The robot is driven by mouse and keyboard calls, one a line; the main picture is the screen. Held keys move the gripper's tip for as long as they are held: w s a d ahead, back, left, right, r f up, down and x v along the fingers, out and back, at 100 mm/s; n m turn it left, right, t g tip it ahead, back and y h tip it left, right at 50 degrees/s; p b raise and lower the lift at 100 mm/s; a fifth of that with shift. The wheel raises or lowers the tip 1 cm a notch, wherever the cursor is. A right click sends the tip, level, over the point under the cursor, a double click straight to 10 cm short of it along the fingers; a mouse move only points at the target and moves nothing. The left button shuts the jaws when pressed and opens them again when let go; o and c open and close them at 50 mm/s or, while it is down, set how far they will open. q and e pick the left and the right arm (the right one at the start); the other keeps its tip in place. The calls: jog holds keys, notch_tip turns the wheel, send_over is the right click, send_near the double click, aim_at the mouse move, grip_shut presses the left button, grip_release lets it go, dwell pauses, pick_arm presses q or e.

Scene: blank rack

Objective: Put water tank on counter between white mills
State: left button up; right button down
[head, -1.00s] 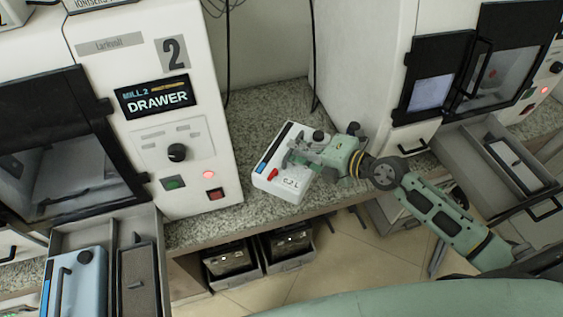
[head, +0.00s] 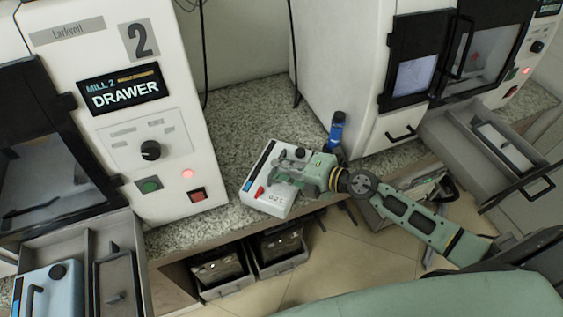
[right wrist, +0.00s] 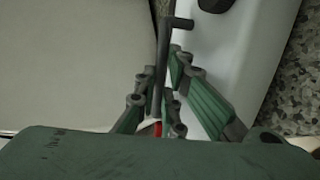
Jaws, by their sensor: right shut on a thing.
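The water tank (head: 262,190) is a white box with a black cap, a blue strip, a red mark and a dark handle. In the head view it is over the front part of the speckled counter (head: 240,115), in the gap between the white mill 2 (head: 195,130) and the white mill on the right (head: 345,60). My right gripper (head: 290,170) is shut on the tank's handle. The right wrist view shows its green fingers (right wrist: 170,95) around the dark bar, beside the tank's white top (right wrist: 235,50). I cannot tell whether the tank touches the counter. My left gripper is not in view.
A blue bottle (head: 336,132) with a dark cap stands close behind my right gripper, by the right mill. Open drawers stick out at left (head: 125,235) and right (head: 450,125). A blue-grey tank (head: 60,290) sits in the left drawer. Bins (head: 280,250) are under the counter.

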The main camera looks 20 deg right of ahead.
jog(key=shift+f, duration=0.1)
dwell(0.3)
jog(key=c, duration=2.2)
grip_release()
jog(key=shift+s+f, duration=0.1)
jog(key=shift+f, duration=0.2)
jog(key=o, duration=0.3)
jog(key=shift+r, duration=0.1)
jog(key=shift+o, duration=0.2)
jog(key=shift+r, duration=0.15)
jog(key=shift+d, duration=0.1)
jog(key=b+v, duration=0.2)
jog(key=v, duration=0.9)
jog(key=shift+s+d+r, duration=0.2)
jog(key=shift+s+r, duration=0.05)
jog(key=shift+s, duration=0.05)
